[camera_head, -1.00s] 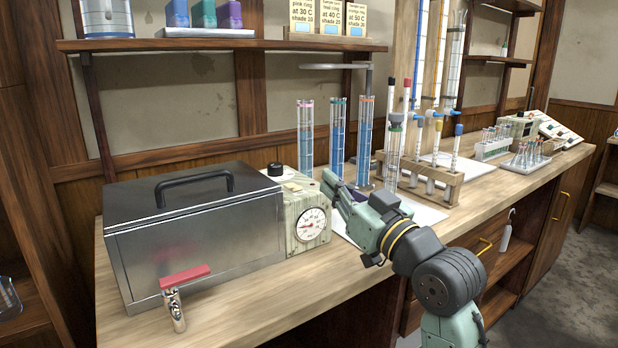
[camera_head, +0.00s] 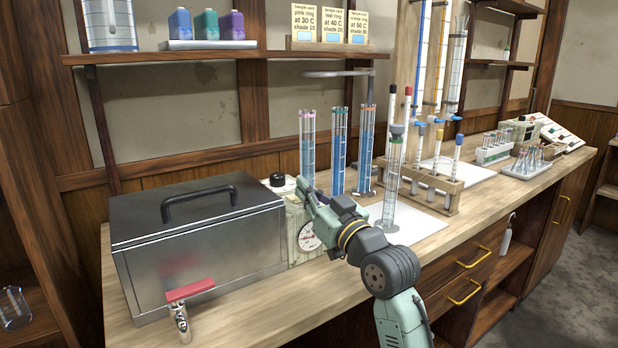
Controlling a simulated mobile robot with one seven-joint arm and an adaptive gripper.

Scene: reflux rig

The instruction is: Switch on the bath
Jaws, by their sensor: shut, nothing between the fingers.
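The bath (camera_head: 205,245) is a metal box with a black lid handle (camera_head: 200,203), at the left of the bench. Its pale control box (camera_head: 292,212) adjoins its right end, with a black knob (camera_head: 278,181) on top and a round dial (camera_head: 307,238) on the front. My gripper (camera_head: 303,187) is shut and empty, its fingertips over or close by the top of the control box, right of the knob. I cannot tell whether it touches. My gripper hides part of the box's top and the dial's upper right. A small beige part on the top is barely visible.
Tall blue-filled cylinders (camera_head: 338,150) stand just behind my gripper. A wooden rack (camera_head: 430,185) with tubes stands to the right, with a clear cylinder (camera_head: 391,185) in front. A red-handled tap (camera_head: 190,290) juts from the bath's front. Bare bench lies before the control box.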

